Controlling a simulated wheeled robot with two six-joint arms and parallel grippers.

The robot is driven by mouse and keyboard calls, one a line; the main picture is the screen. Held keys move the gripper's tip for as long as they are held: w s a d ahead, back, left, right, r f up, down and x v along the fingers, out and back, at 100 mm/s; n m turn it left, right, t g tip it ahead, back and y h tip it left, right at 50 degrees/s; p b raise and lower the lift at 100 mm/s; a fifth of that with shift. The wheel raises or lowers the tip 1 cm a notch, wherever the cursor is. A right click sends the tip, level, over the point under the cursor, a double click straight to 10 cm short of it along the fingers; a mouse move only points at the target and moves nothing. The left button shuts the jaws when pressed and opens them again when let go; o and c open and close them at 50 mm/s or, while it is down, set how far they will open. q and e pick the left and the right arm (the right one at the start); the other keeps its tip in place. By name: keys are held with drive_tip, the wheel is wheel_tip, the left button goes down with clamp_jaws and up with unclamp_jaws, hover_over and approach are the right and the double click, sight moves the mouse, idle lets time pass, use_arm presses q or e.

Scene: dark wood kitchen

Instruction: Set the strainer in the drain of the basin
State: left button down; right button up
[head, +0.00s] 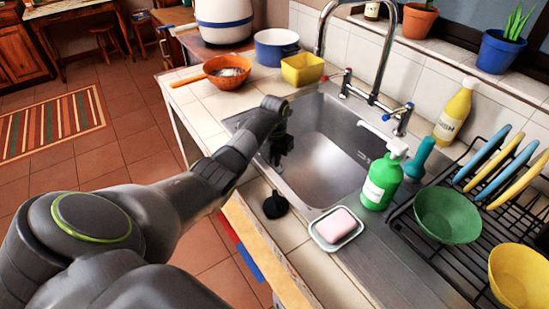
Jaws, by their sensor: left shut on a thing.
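The steel basin (325,135) is set into the tiled counter. My left arm reaches over its left side, and my left gripper (280,152) points down inside the basin area, dark against the steel. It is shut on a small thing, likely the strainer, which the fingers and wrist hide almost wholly. No strainer shows clearly anywhere else. The drain cannot be made out surely; a small dark spot (365,158) shows toward the basin's right side. My right gripper is not in view.
A black plug-like piece (275,206) and a soap dish (335,229) with pink soap lie on the front counter. A green pump bottle (382,180) and dish rack (430,240) stand right. The tap (375,60) arches behind. A yellow tub (302,69) stands at the far left.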

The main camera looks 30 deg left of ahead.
use_arm(q)
drive_tip(key=shift+f, duration=0.1)
drive_tip(key=c, duration=2)
unclamp_jaws()
drive_tip(key=o, duration=0.5)
drive_tip(key=shift+c, duration=0.2)
drive_tip(key=shift+r, duration=0.5)
wheel_tip(320, 180, up, 11)
drive_tip(key=b, duration=0.1)
drive_tip(key=shift+r, duration=0.15)
